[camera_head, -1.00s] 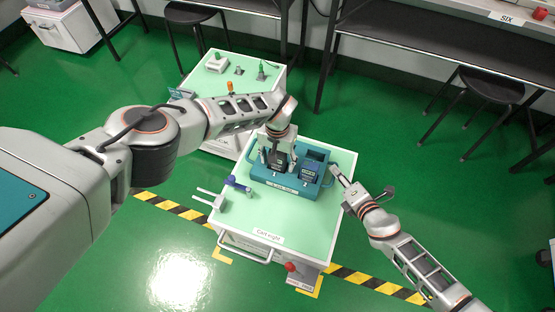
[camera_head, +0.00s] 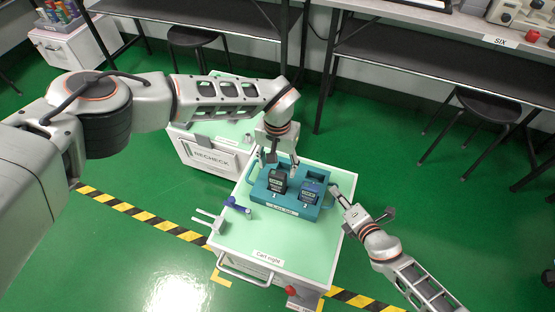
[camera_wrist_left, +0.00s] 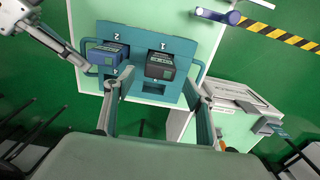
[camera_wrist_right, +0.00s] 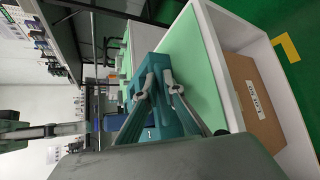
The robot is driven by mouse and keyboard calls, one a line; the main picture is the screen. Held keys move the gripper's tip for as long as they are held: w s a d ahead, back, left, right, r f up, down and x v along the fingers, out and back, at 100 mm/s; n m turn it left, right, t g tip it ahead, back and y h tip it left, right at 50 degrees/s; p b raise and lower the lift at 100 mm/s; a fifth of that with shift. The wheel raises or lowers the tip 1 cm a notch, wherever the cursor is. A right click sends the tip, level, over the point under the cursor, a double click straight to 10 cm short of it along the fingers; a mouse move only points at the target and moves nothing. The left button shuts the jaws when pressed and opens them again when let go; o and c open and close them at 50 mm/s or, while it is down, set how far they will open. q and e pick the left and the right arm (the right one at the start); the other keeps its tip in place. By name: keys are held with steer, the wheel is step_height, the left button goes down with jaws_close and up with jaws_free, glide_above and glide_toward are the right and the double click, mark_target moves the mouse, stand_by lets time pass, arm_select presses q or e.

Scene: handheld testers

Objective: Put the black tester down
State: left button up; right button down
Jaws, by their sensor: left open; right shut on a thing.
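The black tester (camera_head: 278,181) stands in the compartment marked 1 of the teal rack (camera_head: 290,210); it also shows in the left wrist view (camera_wrist_left: 160,66). The blue tester (camera_head: 309,192) stands beside it in the compartment marked 2. My left gripper (camera_head: 277,158) is open and empty, just behind and above the black tester. In the left wrist view its fingers (camera_wrist_left: 159,78) are spread wide, clear of the tester. My right gripper (camera_head: 337,194) is at the rack's right side, shut on the rack's handle (camera_wrist_right: 152,78).
The rack sits on the mint-green top of the right cart (camera_head: 306,250). A second cart marked RECHECK (camera_head: 212,158) stands behind left. Black benches and stools are further back.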

arm_select(q)
steer(key=shift+r, duration=1.15)
arm_select(e)
steer(key=c, duration=2.1)
jaws_free()
